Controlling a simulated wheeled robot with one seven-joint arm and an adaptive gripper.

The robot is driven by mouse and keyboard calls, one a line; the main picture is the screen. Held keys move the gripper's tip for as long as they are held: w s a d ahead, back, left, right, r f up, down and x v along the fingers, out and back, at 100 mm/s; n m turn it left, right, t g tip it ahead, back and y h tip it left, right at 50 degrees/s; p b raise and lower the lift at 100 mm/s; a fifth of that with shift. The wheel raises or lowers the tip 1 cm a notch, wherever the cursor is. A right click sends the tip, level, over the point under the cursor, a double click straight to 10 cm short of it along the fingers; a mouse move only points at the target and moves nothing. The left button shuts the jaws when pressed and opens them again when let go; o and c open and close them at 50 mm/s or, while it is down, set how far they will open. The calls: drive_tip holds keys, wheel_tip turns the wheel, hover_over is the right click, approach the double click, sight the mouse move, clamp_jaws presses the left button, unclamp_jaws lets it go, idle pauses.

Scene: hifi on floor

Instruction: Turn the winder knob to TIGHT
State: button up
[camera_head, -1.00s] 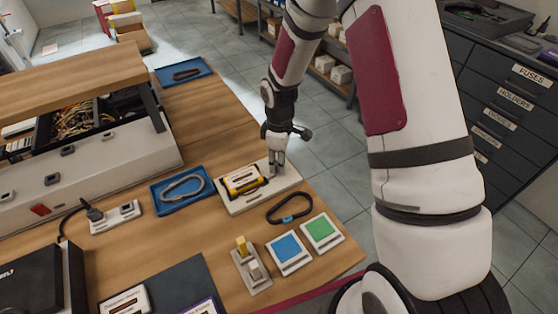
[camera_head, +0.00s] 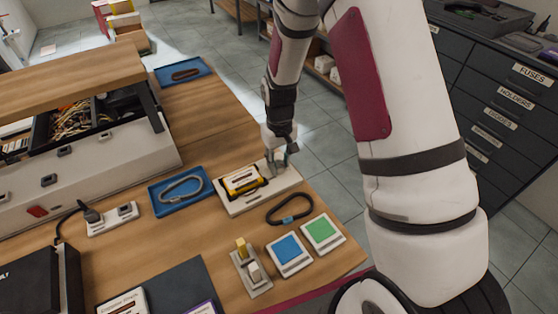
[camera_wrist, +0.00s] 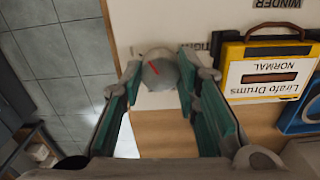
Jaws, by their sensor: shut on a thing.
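The winder knob (camera_wrist: 160,71) is a round grey knob with a short red mark, seen in the wrist view between the fingertips. The red mark sits toward the knob's left side, away from a partly hidden label on the right that seems to read TIGHT (camera_wrist: 217,42). My gripper (camera_wrist: 157,82) is shut on the knob, one green-padded finger on each side. In the head view my gripper (camera_head: 281,166) is at the right end of the white winder board (camera_head: 240,204) and hides the knob. A yellow cassette (camera_head: 241,181) labelled Lirafo Drums NORMAL lies on the board.
A blue tray (camera_head: 157,202) with a grey loop lies left of the board. A black band (camera_head: 272,216), blue pad (camera_head: 288,250) and green pad (camera_head: 322,231) lie in front. The table edge is close to the right of the board.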

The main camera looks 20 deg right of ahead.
sight(279, 163)
drive_tip(key=shift+m, duration=1)
drive_tip(key=o, duration=1.2)
drive_tip(key=shift+c, duration=0.2)
drive_tip(key=shift+r, duration=0.1)
wheel_tip(279, 163, up, 12)
